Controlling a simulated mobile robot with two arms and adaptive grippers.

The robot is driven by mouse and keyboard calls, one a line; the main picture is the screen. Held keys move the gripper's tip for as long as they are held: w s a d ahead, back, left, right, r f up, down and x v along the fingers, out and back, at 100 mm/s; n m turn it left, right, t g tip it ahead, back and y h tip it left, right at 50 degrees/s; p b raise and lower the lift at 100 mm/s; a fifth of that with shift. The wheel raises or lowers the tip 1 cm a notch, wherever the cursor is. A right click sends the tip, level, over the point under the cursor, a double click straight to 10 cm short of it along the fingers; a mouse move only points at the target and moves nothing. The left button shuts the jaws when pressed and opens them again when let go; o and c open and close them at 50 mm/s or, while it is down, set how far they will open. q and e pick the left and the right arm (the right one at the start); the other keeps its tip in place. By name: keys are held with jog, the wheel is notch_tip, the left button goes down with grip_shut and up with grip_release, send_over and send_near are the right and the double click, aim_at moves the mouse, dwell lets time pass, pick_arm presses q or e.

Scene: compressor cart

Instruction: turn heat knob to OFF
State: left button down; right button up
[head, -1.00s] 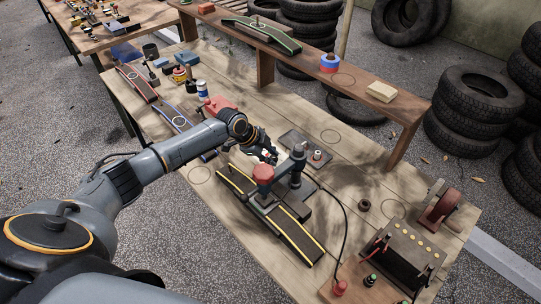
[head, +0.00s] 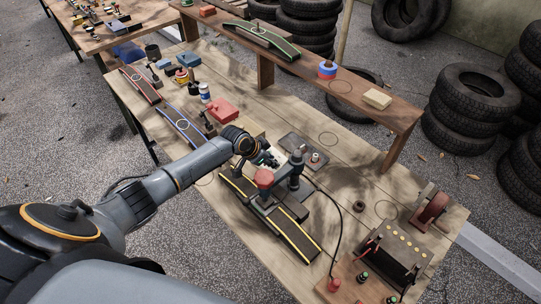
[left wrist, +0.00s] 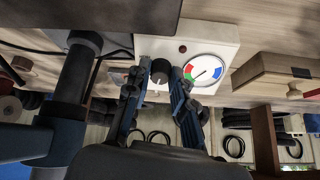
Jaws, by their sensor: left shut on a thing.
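The heat knob (left wrist: 160,68) is a dark round knob on the front of a white box (left wrist: 200,36) in the left wrist view. A gauge (left wrist: 204,72) with green, red and blue sectors sits on the box right of the knob, and a small dark red light (left wrist: 182,48) is above. My left gripper (left wrist: 159,84) has one finger on each side of the knob and is shut on it. In the head view my left gripper (head: 262,158) is at the white box behind the yellow-edged strip, and the knob is hidden there. My right gripper is not in view.
A post tool with a red cap (head: 264,178) stands close beside the gripper, over the yellow-edged strip (head: 296,238). A grey tray (head: 304,152) lies behind it. A black cable (head: 338,225) runs to the right. A raised shelf (head: 345,95) borders the bench's far side.

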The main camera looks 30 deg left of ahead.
pick_arm(q)
jog(key=shift+r+n+p, duration=0.1)
jog(key=shift+n+p, duration=0.65)
jog(key=shift+n, duration=0.45)
jog(key=c, duration=1.1)
grip_release()
jog(key=shift+c, duration=0.2)
jog(key=v, duration=1.1)
jog(key=shift+s+r, duration=0.25)
jog(key=shift+s, duration=0.15)
jog(key=shift+d, duration=0.15)
